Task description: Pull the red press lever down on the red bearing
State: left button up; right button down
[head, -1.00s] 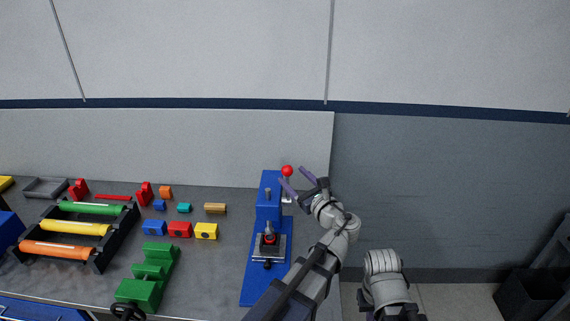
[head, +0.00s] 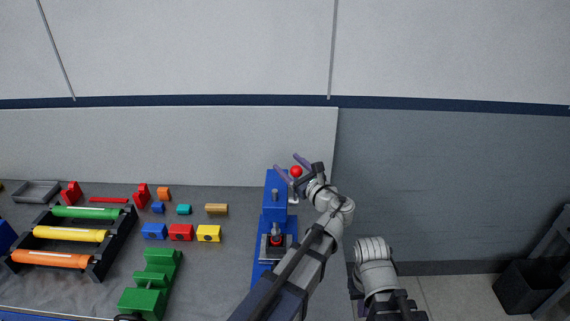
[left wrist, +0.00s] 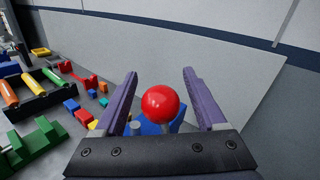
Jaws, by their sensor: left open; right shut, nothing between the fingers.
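The blue press (head: 279,196) stands at the right end of the bench. Its lever ends in a red ball knob (head: 296,171), raised beside the press top. The red bearing (head: 276,240) sits low on the press's grey plate, under the ram, partly hidden. My left gripper (head: 286,161) is open, with its two purple fingers on either side of the red knob. In the left wrist view the red knob (left wrist: 160,104) stands between the open fingers, with a visible gap on each side. Only links of my right arm show; its gripper is not in view.
A black rack (head: 112,236) holds green, yellow and orange rollers on the left. A green fixture (head: 152,278) and several small coloured blocks lie on the bench (head: 218,265). A light panel (head: 200,146) rises behind it. A dark bin (head: 529,286) is on the right.

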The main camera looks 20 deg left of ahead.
pick_arm(q)
jog(key=shift+s+d, duration=0.1)
jog(key=shift+d, duration=0.05)
jog(key=shift+c, duration=0.6)
jog(key=c, duration=0.3)
grip_shut()
